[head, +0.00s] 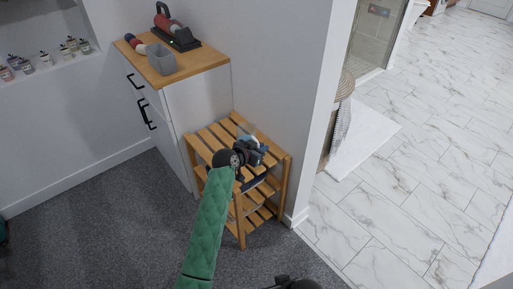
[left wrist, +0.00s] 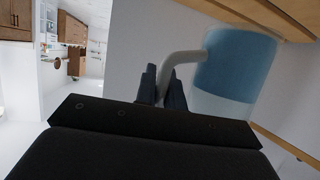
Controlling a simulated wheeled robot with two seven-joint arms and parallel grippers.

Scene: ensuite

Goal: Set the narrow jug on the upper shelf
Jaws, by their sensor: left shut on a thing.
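The narrow jug (left wrist: 235,68) has a blue band, a pale, clear-looking part and a grey handle (left wrist: 178,62). My left gripper (left wrist: 163,88) is shut on the handle, with the jug's body to the right of the fingers in the left wrist view. In the head view, my left gripper (head: 252,152) is over the wooden slatted shelf unit and hides most of the jug. The upper shelf (head: 216,133) is the unit's slatted top. The jug is close to the wood; I cannot tell whether it touches. My right gripper cannot be made out.
A white cabinet (head: 196,105) with a wooden top stands behind the shelf unit, bearing a grey container (head: 161,60) and a red-and-black device (head: 177,34). A white wall end (head: 306,130) borders the unit on the right. Grey carpet (head: 110,225) lies open at left.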

